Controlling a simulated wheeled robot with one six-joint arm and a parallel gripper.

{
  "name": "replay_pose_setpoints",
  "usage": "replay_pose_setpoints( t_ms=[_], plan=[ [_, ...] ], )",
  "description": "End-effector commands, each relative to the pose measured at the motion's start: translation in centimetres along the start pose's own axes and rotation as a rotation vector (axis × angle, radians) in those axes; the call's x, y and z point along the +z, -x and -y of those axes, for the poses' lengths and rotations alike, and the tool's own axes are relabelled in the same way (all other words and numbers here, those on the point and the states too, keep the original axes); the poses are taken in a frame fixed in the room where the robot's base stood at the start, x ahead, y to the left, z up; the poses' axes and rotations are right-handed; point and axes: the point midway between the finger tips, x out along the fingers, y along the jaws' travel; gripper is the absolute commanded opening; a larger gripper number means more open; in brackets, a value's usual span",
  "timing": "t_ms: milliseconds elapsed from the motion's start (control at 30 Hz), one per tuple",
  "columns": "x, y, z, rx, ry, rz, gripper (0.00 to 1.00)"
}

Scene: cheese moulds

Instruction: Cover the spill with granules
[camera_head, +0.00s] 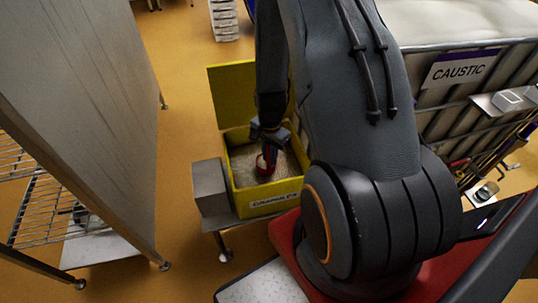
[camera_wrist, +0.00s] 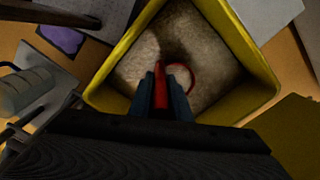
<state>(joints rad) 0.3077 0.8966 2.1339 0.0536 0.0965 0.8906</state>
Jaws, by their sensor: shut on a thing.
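A yellow bin (camera_head: 236,188) labelled GRANULES stands with its lid (camera_head: 232,98) raised at the back. Pale granules (camera_head: 243,162) fill its lower part, and they show in the wrist view (camera_wrist: 205,45) with a darker hollow at the top middle. My gripper (camera_head: 270,136) is inside the bin's opening, pointing down. In the wrist view my gripper (camera_wrist: 161,90) is shut on the red handle of a scoop (camera_wrist: 181,72). The scoop's round red-rimmed head is at the granules; I cannot tell how much it holds.
A caged tank with a CAUSTIC sign (camera_head: 460,69) stands at the right. A grey box (camera_head: 209,187) is beside the bin. A tall grey panel (camera_head: 85,110) and wire shelf (camera_head: 50,205) are at the left. Orange floor (camera_head: 185,110) is open between.

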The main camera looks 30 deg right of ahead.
Motion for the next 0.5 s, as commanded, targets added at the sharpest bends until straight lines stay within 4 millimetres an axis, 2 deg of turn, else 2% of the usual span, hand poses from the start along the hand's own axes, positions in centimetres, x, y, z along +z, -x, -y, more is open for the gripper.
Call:
replay_pose_setpoints(
  t_ms=[500],
  plan=[
    [0.0, 4.7, 0.0, -0.001, 0.001, 0.000, 0.00]
  ],
)
